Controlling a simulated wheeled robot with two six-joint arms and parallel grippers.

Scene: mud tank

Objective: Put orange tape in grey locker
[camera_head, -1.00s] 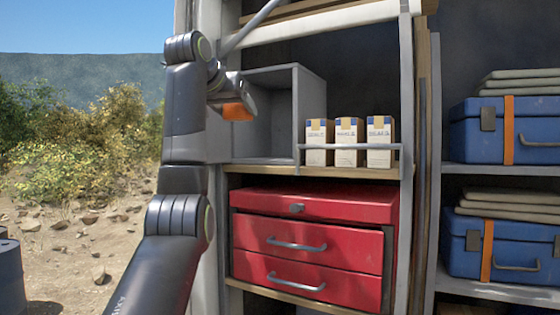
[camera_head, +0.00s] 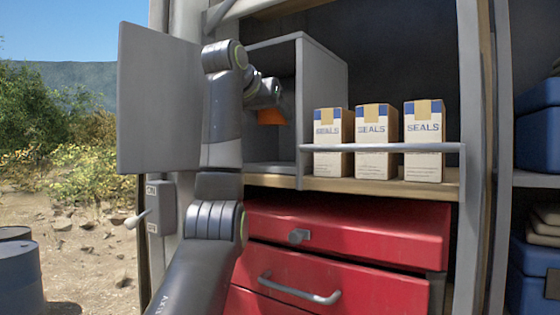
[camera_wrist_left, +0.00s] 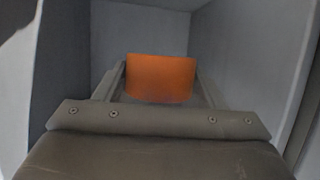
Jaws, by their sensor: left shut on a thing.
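The grey locker (camera_head: 325,95) stands on the shelf with its front open, its door (camera_head: 158,105) swung out to the left. My left gripper (camera_head: 268,104) is at the locker's opening, partly hidden by my own arm. It is shut on the orange tape (camera_head: 271,116), which shows below the jaws. In the left wrist view the orange tape (camera_wrist_left: 160,77) sits between the two fingers, with grey locker walls (camera_wrist_left: 235,50) around it. The tape is held above the locker floor in the head view. My right gripper is not in view.
Several boxes labelled SEALS (camera_head: 376,142) stand right of the locker behind a grey rail (camera_head: 400,148). A red drawer chest (camera_head: 345,235) is below. A lever switch box (camera_head: 161,208) is on the left post. Blue cases (camera_head: 540,140) are at right.

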